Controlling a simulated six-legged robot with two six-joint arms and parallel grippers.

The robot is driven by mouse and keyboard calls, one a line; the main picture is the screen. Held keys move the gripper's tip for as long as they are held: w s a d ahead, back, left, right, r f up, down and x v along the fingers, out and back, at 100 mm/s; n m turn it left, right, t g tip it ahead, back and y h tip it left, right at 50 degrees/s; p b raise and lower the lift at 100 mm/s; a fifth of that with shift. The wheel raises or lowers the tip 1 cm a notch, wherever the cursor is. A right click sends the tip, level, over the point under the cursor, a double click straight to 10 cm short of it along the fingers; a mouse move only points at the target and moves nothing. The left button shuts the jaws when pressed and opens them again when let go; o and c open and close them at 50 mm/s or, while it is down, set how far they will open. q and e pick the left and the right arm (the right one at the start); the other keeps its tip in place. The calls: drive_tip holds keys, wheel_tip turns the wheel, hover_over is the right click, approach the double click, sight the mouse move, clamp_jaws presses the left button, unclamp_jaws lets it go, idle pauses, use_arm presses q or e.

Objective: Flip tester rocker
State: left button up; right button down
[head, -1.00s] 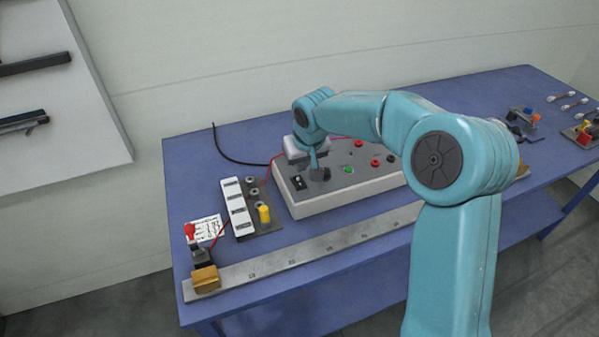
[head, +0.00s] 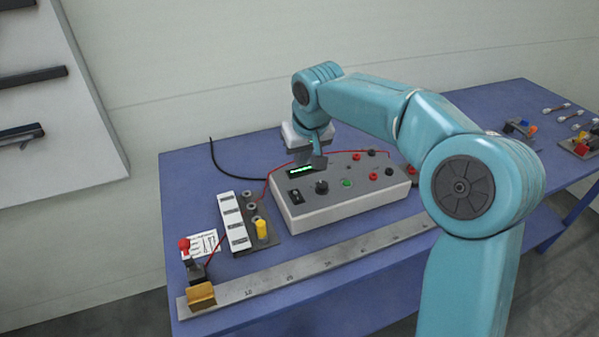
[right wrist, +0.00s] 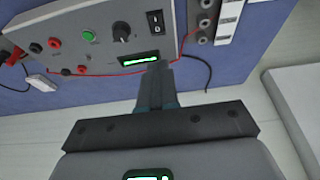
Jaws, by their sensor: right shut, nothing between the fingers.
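The tester (head: 345,203) is a grey box on the blue bench, with a lit green display (head: 301,170), a black knob, a green button and red and black sockets. Its black rocker (head: 296,196) sits at the front left of the panel; in the right wrist view the rocker (right wrist: 155,22) shows white marks. My right gripper (head: 318,162) is shut and empty, above the back of the panel near the display, apart from the rocker. In the right wrist view its fingers (right wrist: 158,68) point toward the display's edge. My left gripper is not in view.
A white terminal strip (head: 234,222) and yellow plug (head: 262,229) stand left of the tester.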

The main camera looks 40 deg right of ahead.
drive_tip(key=p, duration=0.3)
approach(294, 192)
drive_tip(key=x, duration=0.6)
drive_tip(key=shift+w+f, duration=0.1)
drive_tip(key=shift+f, duration=0.15)
drive_tip(key=shift+b, duration=0.3)
